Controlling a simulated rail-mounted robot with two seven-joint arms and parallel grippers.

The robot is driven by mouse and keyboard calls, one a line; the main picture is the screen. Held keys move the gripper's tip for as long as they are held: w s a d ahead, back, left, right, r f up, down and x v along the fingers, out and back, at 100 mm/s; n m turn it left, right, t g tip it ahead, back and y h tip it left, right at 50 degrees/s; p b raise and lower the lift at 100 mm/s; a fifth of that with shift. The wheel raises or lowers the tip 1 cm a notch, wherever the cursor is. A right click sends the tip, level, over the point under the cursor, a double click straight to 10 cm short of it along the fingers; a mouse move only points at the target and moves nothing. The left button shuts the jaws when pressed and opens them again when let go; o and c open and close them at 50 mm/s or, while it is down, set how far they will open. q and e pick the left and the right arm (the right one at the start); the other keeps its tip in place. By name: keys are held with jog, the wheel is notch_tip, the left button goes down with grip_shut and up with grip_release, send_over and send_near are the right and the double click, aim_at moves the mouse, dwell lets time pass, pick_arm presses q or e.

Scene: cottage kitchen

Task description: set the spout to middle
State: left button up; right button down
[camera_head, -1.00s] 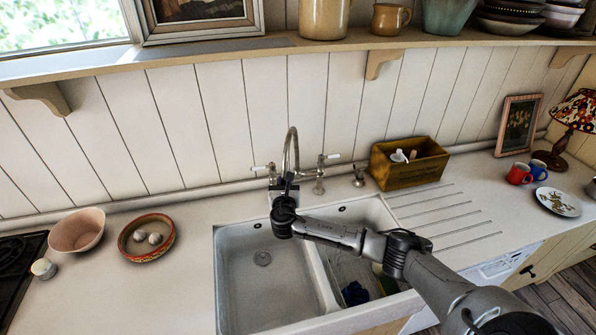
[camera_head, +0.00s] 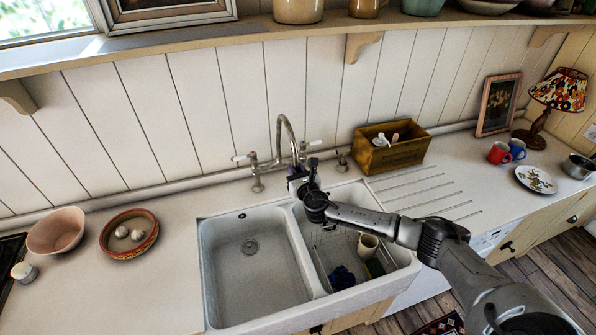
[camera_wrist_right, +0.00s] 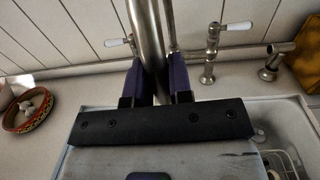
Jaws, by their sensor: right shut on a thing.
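The metal spout (camera_head: 279,132) is a tall arched pipe on the tap behind the double sink (camera_head: 208,262). My right gripper (camera_head: 297,170) is shut on the lower part of the spout. In the right wrist view the spout (camera_wrist_right: 146,32) passes between the two fingers. The spout's outlet is hidden by the gripper. The gripper stands over the back of the sink, near the rear end of the divider (camera_head: 304,252) and slightly to its right. My left gripper is not in view.
White-handled tap levers (camera_head: 243,157) flank the spout. A wooden box (camera_head: 396,153) stands right of the tap. Bowls (camera_head: 56,231) are on the left counter. The right basin holds a rack, a cream mug (camera_head: 367,246) and a dark blue item (camera_head: 342,277). The left basin is empty.

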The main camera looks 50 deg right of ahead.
jog(key=c, duration=1.4)
grip_release()
jog(key=o, duration=0.3)
jog(key=shift+o, duration=0.2)
jog(key=b+v, duration=0.1)
jog(key=v, duration=1.2)
jog(key=shift+s+a, duration=0.2)
jog(key=shift+s, duration=0.15)
